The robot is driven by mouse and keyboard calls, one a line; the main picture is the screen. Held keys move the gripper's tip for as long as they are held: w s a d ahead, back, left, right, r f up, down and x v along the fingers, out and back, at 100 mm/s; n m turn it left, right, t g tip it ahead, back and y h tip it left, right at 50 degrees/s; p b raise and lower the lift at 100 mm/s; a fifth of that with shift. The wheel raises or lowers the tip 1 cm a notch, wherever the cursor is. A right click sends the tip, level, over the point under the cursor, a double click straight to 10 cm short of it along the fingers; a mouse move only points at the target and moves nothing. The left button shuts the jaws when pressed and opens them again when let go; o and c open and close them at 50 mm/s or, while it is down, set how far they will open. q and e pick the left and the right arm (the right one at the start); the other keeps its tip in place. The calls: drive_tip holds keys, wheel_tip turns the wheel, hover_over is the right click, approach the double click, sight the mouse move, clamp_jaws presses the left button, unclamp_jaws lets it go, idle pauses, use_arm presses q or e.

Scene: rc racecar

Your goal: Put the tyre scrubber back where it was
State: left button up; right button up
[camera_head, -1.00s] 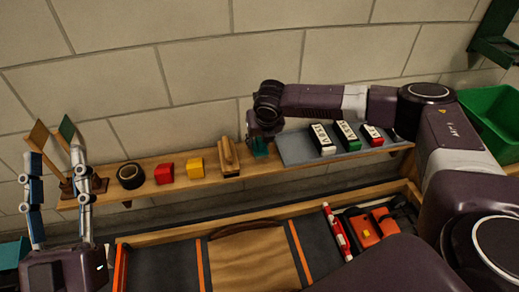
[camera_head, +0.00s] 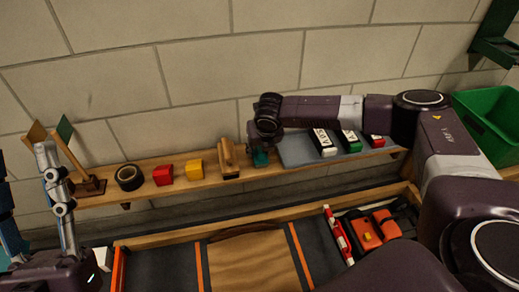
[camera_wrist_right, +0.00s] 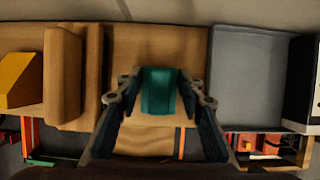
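A teal block (camera_wrist_right: 159,92) lies between the fingers of my right gripper (camera_wrist_right: 160,80) in the right wrist view. I cannot tell whether the fingers touch it. In the head view my right gripper (camera_head: 260,148) is low at the wooden shelf, around the teal block (camera_head: 260,158). A wooden block with a handle (camera_head: 228,158) stands on the shelf just to its left, also in the wrist view (camera_wrist_right: 64,75). Which of the two is the tyre scrubber is not clear. My left gripper (camera_head: 30,175) is open and empty at the left edge, partly cut off.
The shelf (camera_head: 105,197) also carries black tape (camera_head: 129,177), a red block (camera_head: 163,174), a yellow block (camera_head: 194,169) and a grey mat (camera_head: 295,150) with labelled boxes (camera_head: 348,142). A green bin (camera_head: 490,120) is at right. An open toolbox (camera_head: 170,272) lies below.

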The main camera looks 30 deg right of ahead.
drive_tip(key=o, duration=0.4)
drive_tip(key=shift+c, duration=0.2)
